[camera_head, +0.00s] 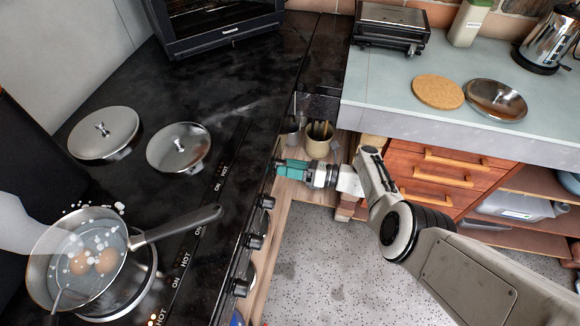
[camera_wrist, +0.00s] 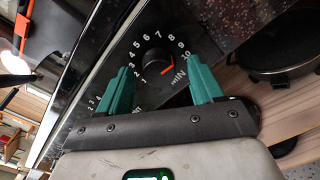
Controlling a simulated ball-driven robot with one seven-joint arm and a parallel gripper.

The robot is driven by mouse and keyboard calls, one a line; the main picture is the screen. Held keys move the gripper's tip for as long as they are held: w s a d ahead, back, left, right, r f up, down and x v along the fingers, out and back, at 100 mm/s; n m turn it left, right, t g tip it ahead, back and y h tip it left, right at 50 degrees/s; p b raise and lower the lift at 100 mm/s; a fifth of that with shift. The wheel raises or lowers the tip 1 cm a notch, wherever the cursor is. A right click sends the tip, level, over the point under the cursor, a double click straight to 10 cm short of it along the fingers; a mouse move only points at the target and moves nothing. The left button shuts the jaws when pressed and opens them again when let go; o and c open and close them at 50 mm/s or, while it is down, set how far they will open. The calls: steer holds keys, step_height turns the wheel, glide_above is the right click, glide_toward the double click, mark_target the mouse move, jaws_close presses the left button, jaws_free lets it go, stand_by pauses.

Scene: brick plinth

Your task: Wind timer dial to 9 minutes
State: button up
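The timer dial (camera_wrist: 157,59) is a dark round knob on a black panel in the wrist view. White numbers from 1 to 10 curve around it, with MIN printed at the lower right. Its red pointer is turned to the lower right, toward the gap between 10 and MIN. My gripper (camera_wrist: 159,66) is open, its two green fingers apart on either side of the dial's lower part. I see no clear contact with the knob. In the head view my gripper (camera_head: 281,166) is at the stove's front edge, and the dial cannot be made out there.
Several black knobs (camera_head: 254,241) line the stove front. A pan (camera_head: 70,245) with eggs in water sits on the hob, its handle (camera_head: 185,222) pointing right. Two metal lids (camera_head: 104,133) lie behind it. A beige cup (camera_head: 319,140) stands beyond my gripper. Drawers (camera_head: 440,178) are at right.

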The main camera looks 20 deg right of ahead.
steer(key=shift+d, duration=0.1)
steer(key=p+v, duration=0.1)
steer(key=v, duration=0.9)
steer(key=shift+s+d, duration=0.2)
steer(key=shift+s, duration=0.05)
